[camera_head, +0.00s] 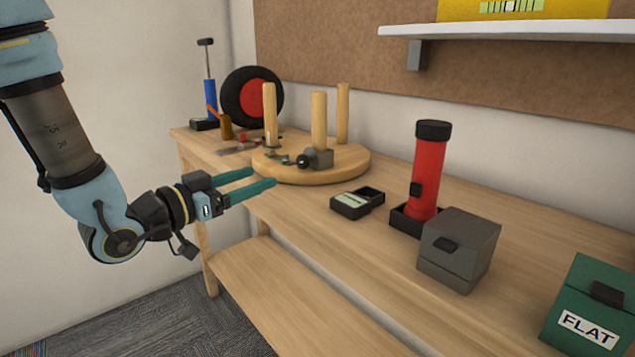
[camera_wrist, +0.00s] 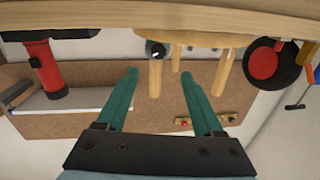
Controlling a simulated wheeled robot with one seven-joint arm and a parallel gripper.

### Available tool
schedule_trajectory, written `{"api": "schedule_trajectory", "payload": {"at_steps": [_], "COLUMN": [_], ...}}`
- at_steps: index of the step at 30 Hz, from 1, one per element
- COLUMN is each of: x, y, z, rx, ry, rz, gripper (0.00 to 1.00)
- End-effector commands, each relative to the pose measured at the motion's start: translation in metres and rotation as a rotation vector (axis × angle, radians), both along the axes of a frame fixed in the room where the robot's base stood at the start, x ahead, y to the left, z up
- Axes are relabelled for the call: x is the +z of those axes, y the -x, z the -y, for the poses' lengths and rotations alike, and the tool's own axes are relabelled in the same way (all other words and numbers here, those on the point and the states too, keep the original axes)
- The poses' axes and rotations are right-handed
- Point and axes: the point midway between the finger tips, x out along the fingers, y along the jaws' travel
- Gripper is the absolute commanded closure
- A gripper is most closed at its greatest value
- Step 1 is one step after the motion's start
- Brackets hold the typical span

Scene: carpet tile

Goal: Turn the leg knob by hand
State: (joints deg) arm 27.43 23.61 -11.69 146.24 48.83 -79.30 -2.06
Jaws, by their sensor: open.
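A round wooden disc (camera_head: 350,165) lies on the workbench with several upright wooden legs, like an upturned stool. A grey block (camera_head: 321,158) with a dark round knob (camera_head: 304,162) sits at the foot of the front leg (camera_head: 319,120). In the wrist view the knob (camera_wrist: 155,49) shows above and between my fingertips, beside a leg (camera_wrist: 156,78). My gripper (camera_head: 263,177) is open, with two green fingers apart and nothing between them. It is at the bench's front edge, left of the knob and apart from it. It also shows in the wrist view (camera_wrist: 159,73).
A black tray (camera_head: 358,202), a red flashlight (camera_head: 426,170), a grey box (camera_head: 460,248) and a green FLAT box (camera_head: 590,310) stand right along the bench (camera_head: 310,225). A shelf (camera_head: 510,30) hangs above.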

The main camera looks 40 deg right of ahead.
Motion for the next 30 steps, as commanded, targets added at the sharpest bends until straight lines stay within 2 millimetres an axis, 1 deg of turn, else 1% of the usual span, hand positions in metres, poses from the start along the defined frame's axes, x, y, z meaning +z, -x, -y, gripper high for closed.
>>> {"api": "schedule_trajectory", "payload": {"at_steps": [2,5,12,18,21,24,30], "x": [0.001,0.002,0.002,0.002,0.002,0.001,0.001], "y": [0.001,0.001,-0.002,-0.005,-0.005,-0.006,-0.006], "z": [0.004,0.015,0.06,0.091,0.1,0.105,0.107], "rx": [-0.004,-0.006,-0.007,-0.003,-0.004,-0.002,-0.001], "ry": [0.007,0.006,0.006,0.004,0.005,0.004,0.003], "rz": [0.0,0.0,-0.001,0.0,0.0,0.0,0.0], "gripper": [0.31,0.31,0.31,0.31,0.31,0.31,0.31]}}
